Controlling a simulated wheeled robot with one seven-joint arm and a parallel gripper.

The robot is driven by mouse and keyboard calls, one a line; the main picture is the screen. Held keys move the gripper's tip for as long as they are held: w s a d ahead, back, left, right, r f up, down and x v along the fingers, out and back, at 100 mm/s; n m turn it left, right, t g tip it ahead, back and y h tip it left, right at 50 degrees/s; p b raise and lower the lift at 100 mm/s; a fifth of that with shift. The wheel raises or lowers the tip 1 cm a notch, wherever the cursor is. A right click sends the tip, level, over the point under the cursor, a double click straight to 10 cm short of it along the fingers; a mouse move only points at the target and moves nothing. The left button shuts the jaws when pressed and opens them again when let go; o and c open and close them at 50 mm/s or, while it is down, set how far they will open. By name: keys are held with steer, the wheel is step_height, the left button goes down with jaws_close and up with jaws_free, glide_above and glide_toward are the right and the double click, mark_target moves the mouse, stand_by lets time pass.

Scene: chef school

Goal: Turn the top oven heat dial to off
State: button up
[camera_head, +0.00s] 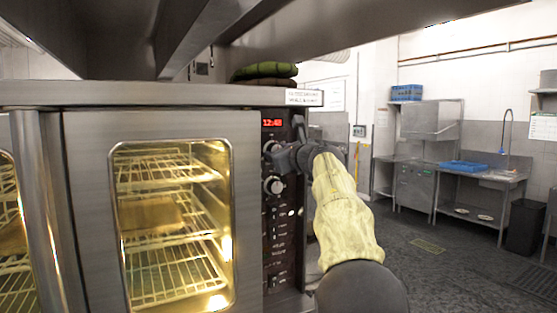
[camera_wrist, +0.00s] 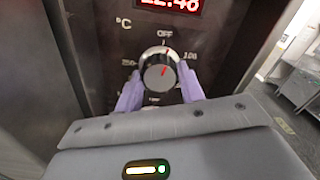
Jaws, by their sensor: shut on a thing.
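The top oven heat dial (camera_wrist: 158,70) is a round silver-and-black knob under the red clock display. "OFF" is printed above it, "100" to its upper right and "250" to its left. Its red mark points up and slightly right, near OFF on the side towards 100. In the wrist view, my gripper (camera_wrist: 160,90) has its purple fingers on both sides of the dial and is shut on it. In the head view, my gripper (camera_head: 280,158) reaches the panel from the right and partly covers the top dial (camera_head: 269,147).
A second dial (camera_head: 273,185) sits just below on the control panel (camera_head: 281,240). The lit oven door (camera_head: 90,180) is shut at left, with racks behind its glass. A metal hood (camera_head: 330,30) hangs above. Open floor (camera_head: 430,250) lies to the right, before a sink counter (camera_head: 480,178).

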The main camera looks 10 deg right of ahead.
steer(key=shift+w+f+n+b, duration=0.1)
steer(key=shift+f+n+b, duration=0.15)
steer(key=shift+n, duration=0.4)
steer(key=shift+f+n+b, duration=0.1)
steer(key=shift+n+b, duration=0.25)
steer(key=shift+n, duration=0.3)
steer(key=o, duration=0.9)
steer(key=shift+r, duration=0.1)
steer(key=shift+o, duration=0.3)
steer(key=shift+r, duration=0.1)
steer(key=b+v, duration=0.7)
steer(key=v, duration=1)
steer(key=shift+s, duration=0.25)
